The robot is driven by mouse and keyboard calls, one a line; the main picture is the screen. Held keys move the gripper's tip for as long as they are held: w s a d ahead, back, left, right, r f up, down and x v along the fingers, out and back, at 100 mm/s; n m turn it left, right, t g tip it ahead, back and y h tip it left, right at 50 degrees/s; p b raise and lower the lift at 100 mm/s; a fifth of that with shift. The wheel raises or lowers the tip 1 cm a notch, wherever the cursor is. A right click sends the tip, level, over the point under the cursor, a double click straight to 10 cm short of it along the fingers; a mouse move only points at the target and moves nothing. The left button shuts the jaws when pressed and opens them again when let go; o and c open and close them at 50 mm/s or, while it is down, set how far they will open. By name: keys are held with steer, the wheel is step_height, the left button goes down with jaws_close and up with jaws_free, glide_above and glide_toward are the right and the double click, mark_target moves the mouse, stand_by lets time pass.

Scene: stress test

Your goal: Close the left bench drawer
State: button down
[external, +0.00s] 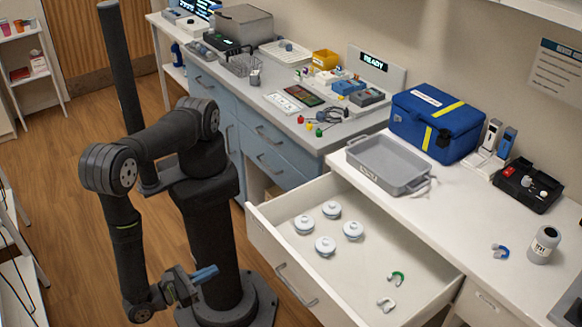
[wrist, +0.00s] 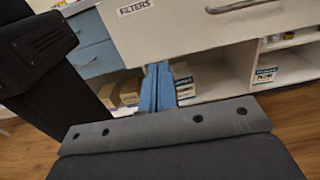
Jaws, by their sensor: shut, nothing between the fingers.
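The white bench drawer (external: 272,262) stands pulled far open in the external view. It holds several pale lidded round pots (external: 325,245), a green U-shaped piece (external: 397,279) and a white one (external: 386,304). Its front carries a metal bar handle (external: 296,285). In the wrist view the drawer front (wrist: 180,28) fills the top, with a FILTERS label and part of the handle (wrist: 232,6). My gripper (external: 212,270) has blue fingers, shut and empty, outside and left of the drawer front. In the wrist view its fingers (wrist: 160,70) appear below the front's lower edge; contact is not visible.
A grey tray (external: 388,165) and blue case (external: 437,122) sit on the white bench above the drawer. Another white drawer (external: 490,305) is at the right. Open shelves with boxes (wrist: 190,80) lie below the drawer.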

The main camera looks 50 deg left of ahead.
mark_target(296, 220)
steer(key=w+a, duration=0.1)
steer(key=w, duration=0.4)
steer(key=w+a, duration=0.2)
steer(key=w, duration=0.3)
steer(key=w+a, duration=0.1)
steer(key=w, duration=0.4)
steer(key=shift+w+a+r, duration=0.15)
steer(key=shift+a+r, duration=0.05)
steer(key=shift+r, duration=0.15)
steer(key=shift+w, duration=0.1)
steer(key=w, duration=3.1)
steer(key=shift+w+r, duration=0.1)
steer(key=shift+w, duration=0.2)
steer(key=shift+d, duration=0.1)
steer(key=s, duration=1.4)
steer(key=shift+s, duration=0.25)
